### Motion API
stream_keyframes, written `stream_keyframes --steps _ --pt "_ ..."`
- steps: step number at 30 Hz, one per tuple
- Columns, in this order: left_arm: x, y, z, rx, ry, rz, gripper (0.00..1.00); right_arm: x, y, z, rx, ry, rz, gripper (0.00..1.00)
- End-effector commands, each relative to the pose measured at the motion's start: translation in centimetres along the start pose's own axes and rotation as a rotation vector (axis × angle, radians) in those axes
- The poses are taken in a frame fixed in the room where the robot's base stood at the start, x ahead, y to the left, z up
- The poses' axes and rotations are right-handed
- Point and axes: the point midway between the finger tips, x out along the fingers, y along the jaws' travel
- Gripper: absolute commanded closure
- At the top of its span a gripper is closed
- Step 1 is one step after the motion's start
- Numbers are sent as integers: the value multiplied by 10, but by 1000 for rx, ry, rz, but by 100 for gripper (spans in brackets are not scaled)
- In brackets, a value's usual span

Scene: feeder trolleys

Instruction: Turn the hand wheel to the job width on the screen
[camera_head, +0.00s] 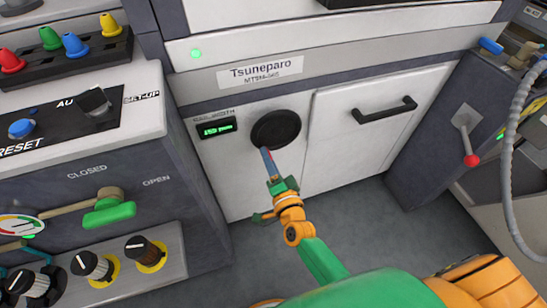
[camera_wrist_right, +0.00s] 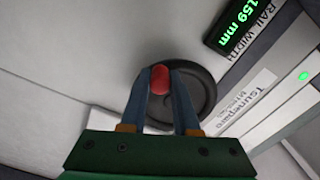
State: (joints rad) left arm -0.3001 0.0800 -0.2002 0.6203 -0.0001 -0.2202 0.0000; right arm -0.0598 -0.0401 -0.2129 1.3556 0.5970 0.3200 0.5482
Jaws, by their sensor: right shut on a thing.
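The hand wheel (camera_head: 276,129) is a round black disc on the white front panel of the machine, below the Tsuneparo label. It also shows in the right wrist view (camera_wrist_right: 205,95). Its red knob (camera_wrist_right: 160,80) sits between the blue fingers of my right gripper (camera_head: 266,153), which is shut on it at the wheel's edge. The rail width display (camera_head: 216,128) is left of the wheel and lit green. In the right wrist view the display (camera_wrist_right: 238,22) reads 159 mm. No screen with a job width shows. My left gripper is not in view.
A black door handle (camera_head: 385,110) is right of the wheel. A lever with a red ball (camera_head: 470,160) is on the right. At left is a control panel with a green-handled lever (camera_head: 110,213) and several knobs. Grey floor (camera_head: 350,225) is open below.

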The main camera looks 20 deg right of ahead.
Motion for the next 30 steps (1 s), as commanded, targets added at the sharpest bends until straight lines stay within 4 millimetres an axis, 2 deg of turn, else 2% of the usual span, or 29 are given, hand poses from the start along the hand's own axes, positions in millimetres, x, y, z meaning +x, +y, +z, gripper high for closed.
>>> stream_keyframes --steps 15,30 --pt "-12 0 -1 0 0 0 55 0 -31 6 488 -2 -2 100" --pt "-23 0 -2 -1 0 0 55 0 -57 0 931 -6 -3 100"
